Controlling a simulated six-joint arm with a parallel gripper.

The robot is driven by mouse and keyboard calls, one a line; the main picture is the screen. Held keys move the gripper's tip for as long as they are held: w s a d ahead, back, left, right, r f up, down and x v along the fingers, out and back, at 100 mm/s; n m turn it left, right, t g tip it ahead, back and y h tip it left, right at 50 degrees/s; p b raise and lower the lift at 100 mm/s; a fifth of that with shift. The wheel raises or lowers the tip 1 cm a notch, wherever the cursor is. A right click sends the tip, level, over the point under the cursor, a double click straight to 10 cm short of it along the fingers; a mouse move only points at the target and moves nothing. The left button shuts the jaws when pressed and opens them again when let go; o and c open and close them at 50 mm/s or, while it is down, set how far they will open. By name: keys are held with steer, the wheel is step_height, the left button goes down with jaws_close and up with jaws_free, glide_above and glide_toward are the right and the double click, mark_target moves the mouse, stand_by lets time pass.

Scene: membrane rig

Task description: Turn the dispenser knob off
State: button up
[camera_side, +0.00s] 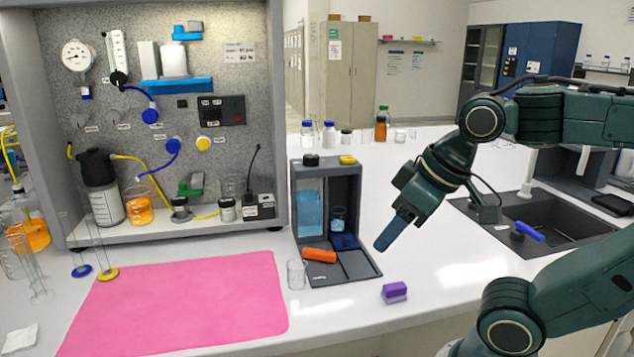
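The grey dispenser (361,200) stands on the white bench in the middle of the view. A black round cap or knob (311,160) and a yellow one (348,160) sit on its top; I cannot tell which is the dispenser knob or its setting. Blue liquid (309,212) shows in its left side. A small beaker (338,220) with some blue liquid stands in its right bay on a dark blue block (344,242). My gripper (384,242) points down and left, to the right of the dispenser and apart from it. Its blue fingers overlap in this view, so any gap is hidden.
An orange piece (319,255) lies at the dispenser's front, beside an empty glass (297,274). A purple block (395,292) lies near the front edge. A pink mat (180,305) covers the left bench. The membrane rig panel (225,150) stands behind; a sink (540,215) is right.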

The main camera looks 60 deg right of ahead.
steer(key=shift+o, duration=0.5)
steer(key=w+d+r+m, duration=0.1)
steer(key=w+d+r, duration=0.3)
steer(key=w+r, duration=0.1)
steer(key=w+d+r+m+h, duration=0.1)
steer(key=w+d+r+m, duration=0.1)
steer(key=w+r, duration=0.3)
steer(key=w+d, duration=0.1)
steer(key=w, duration=0.2)
steer(key=shift+d+g+h, duration=0.3)
steer(key=shift+d+g, duration=0.05)
steer(key=shift+g, duration=0.05)
steer(key=m+g, duration=0.1)
steer(key=m, duration=0.2)
glide_toward(311, 156)
steer(key=a+v, duration=0.1)
steer(key=v, duration=0.4)
steer(key=shift+w+d+h, duration=0.1)
steer(key=shift+d+h, duration=0.05)
steer(key=shift+h, duration=0.25)
steer(key=shift+f, duration=0.1)
steer(key=x, duration=1.3)
steer(key=shift+w+f, duration=0.1)
steer(key=shift+f, duration=0.25)
steer(key=c, duration=1)
